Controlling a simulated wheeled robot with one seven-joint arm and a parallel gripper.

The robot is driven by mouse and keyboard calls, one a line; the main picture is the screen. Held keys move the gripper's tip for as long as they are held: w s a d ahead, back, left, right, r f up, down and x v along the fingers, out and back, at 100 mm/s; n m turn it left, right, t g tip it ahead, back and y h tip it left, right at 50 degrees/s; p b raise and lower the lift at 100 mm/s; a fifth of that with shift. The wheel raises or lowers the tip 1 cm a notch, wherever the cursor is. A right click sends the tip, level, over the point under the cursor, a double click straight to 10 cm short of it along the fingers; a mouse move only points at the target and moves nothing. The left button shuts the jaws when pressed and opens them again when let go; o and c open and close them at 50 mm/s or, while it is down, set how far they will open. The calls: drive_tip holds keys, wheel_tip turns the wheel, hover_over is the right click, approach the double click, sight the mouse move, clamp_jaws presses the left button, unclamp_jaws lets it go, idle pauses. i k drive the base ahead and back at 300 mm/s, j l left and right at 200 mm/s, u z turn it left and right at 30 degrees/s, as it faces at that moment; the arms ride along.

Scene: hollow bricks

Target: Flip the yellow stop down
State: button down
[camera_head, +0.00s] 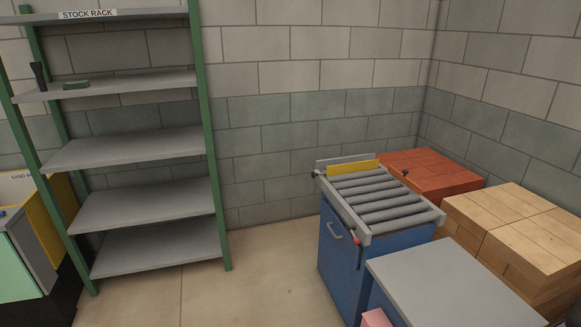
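The yellow stop (353,168) is a flat yellow bar at the far end of a short roller table (378,205). It appears to stand up above the grey rollers, in front of a grey end plate (343,161). The roller table sits on a blue cabinet (340,262). A small orange-red part (357,241) shows at the table's near left corner. A small dark knob (405,173) shows on its right side. My gripper is not in view.
A grey-topped blue bench (450,285) stands in front of the roller table. Stacked wooden blocks (525,225) and red bricks (432,170) are to the right. A green-framed stock rack (140,210) stands left. The floor (260,275) between rack and cabinet is clear.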

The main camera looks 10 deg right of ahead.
sight(364, 165)
drive_tip(key=i+j+u, duration=0.1)
drive_tip(key=i+j, duration=0.2)
drive_tip(key=i, duration=0.15)
drive_tip(key=i+j, duration=0.25)
drive_tip(key=i, duration=0.25)
drive_tip(key=i+j+u, duration=0.15)
drive_tip(key=i, duration=0.3)
drive_tip(key=i+l, duration=0.15)
drive_tip(key=i, duration=0.35)
drive_tip(key=i+l+u, duration=0.15)
drive_tip(key=i, duration=0.3)
drive_tip(key=i+l, duration=0.25)
drive_tip(key=i, duration=0.2)
drive_tip(key=i+l+u, duration=0.1)
drive_tip(key=i, duration=0.4)
drive_tip(key=i+l, duration=0.2)
drive_tip(key=l, duration=0.15)
drive_tip(key=i+l+u, duration=0.1)
drive_tip(key=l, duration=0.3)
drive_tip(key=i, duration=0.1)
